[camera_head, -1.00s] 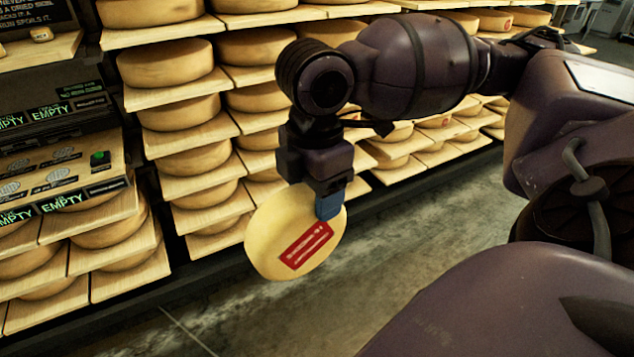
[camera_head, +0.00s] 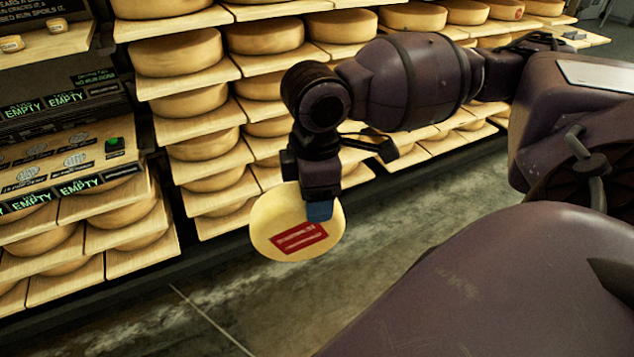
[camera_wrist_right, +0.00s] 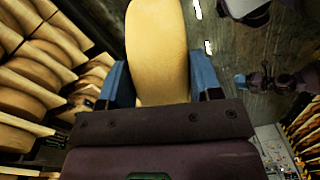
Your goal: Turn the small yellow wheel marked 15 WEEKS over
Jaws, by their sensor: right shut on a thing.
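The small yellow wheel (camera_head: 275,220) is held in the air in front of the shelves in the head view. A red label with pale print shows on its face; the print is too small to read. My right gripper (camera_head: 319,211) is shut on the wheel near its upper right rim. In the right wrist view the wheel (camera_wrist_right: 157,60) stands edge-on between the two blue fingers of my right gripper (camera_wrist_right: 158,88). The wheel's other face is hidden in the head view.
Shelves with several large cheese wheels (camera_head: 178,55) on wooden boards fill the back. A dark panel with green EMPTY signs (camera_head: 75,187) stands at the left. The concrete floor (camera_head: 270,305) below the wheel is clear.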

